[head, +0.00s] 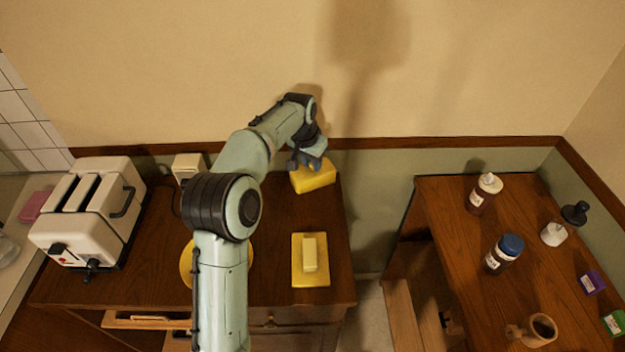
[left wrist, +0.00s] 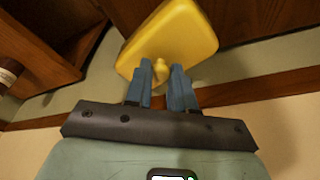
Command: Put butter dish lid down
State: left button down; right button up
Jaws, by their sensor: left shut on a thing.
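The yellow butter dish lid (head: 314,178) is at the back right corner of the wooden counter in the head view. My left gripper (head: 308,160) is shut on its knob. In the left wrist view the lid (left wrist: 170,42) sits just beyond the two blue fingers (left wrist: 161,80), with the small knob between them. I cannot tell whether the lid touches the counter. The yellow butter dish base (head: 311,278) lies near the counter's front right, with a pale stick of butter (head: 309,253) on it. My right gripper is not in view.
A white toaster (head: 88,212) stands at the counter's left. A yellow round plate (head: 187,263) is partly hidden behind my arm. An open drawer (head: 150,320) is at the front. A gap separates the counter from the right table (head: 460,230), which holds several bottles.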

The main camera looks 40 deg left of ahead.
aim_at(312, 172)
pick_arm(q)
jog(key=shift+w+f, duration=0.25)
jog(key=shift+f, duration=0.45)
notch_tip(312, 172, down, 5)
jog(key=shift+f+b, duration=0.1)
jog(key=shift+b, duration=0.3)
jog(key=shift+w, duration=0.1)
jog(key=shift+f, duration=0.15)
jog(key=c, duration=1)
grip_release()
jog(key=shift+o, duration=0.2)
